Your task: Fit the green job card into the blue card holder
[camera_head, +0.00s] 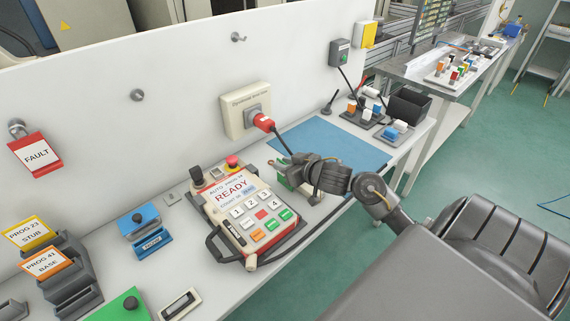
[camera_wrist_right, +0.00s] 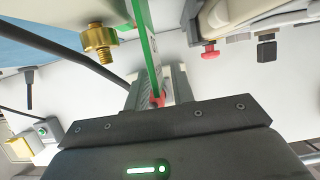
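The green job card (camera_wrist_right: 148,45) shows nearly edge-on between the fingers of my right gripper (camera_wrist_right: 159,85) in the wrist view. The gripper appears shut on it. In the head view my right gripper (camera_head: 284,164) is over the bench beside the READY pendant, and part of the green card (camera_head: 284,183) shows below the fingers; the hand hides the rest. A blue holder-like piece (camera_head: 153,244) with a label stands on the bench at left, apart from the gripper. Behind it is a blue block (camera_head: 139,218) with a black knob. My left gripper is not in view.
The READY pendant (camera_head: 245,212) lies between my right gripper and the blue pieces. Grey racks (camera_head: 72,283) with yellow and orange cards stand at far left. A green plate (camera_head: 122,308) lies at the front. A blue mat (camera_head: 335,142) is clear behind the gripper.

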